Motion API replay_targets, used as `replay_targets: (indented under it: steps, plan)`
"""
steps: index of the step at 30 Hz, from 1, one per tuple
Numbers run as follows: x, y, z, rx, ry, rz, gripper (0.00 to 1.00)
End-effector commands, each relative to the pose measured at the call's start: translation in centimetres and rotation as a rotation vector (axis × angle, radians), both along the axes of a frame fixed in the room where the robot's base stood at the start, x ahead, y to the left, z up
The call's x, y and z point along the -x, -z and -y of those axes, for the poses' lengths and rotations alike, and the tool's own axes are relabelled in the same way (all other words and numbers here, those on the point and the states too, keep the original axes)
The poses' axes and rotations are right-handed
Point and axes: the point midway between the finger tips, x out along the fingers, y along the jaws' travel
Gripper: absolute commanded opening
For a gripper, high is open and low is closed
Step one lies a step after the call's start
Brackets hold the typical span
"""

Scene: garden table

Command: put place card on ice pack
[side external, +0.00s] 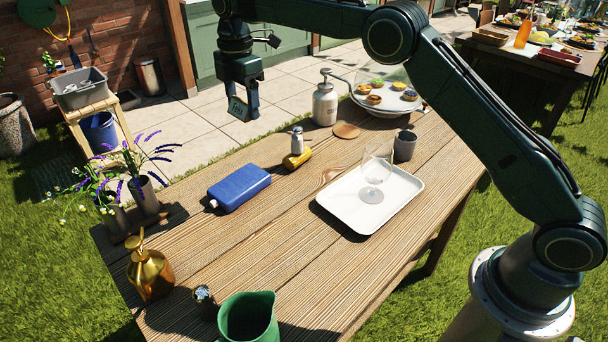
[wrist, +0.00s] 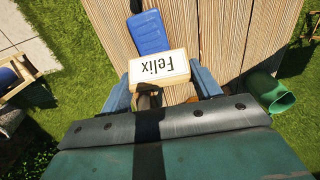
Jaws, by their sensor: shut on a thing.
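In the wrist view the card (wrist: 159,67) reads "Felix", upside down, between the two blue fingers (wrist: 160,84). The ice pack (side external: 239,187) is a blue flat block lying on the left half of the wooden table. It also shows in the wrist view (wrist: 149,32), just beyond the card, which may hide its near end. The card is apart from the ice pack.
A white tray (side external: 350,222) holds a clear glass (side external: 375,172). Flower vases (side external: 145,195), a gold dispenser (side external: 149,272) and a green jug (side external: 248,318) stand left and in front. Bare wood lies around the ice pack.

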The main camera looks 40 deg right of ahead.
Motion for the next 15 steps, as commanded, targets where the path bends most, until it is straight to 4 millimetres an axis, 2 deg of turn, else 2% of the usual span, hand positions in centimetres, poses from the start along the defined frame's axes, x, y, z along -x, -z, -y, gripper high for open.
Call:
replay_targets:
  steps: [5,8,15]
  plan:
    - [0.0,0.6,0.0,0.000,0.001,-0.002,0.41]
    - [0.0,1.6,0.1,0.001,0.001,-0.003,0.41]
    - [0.1,5.7,0.1,0.001,0.002,-0.004,0.41]
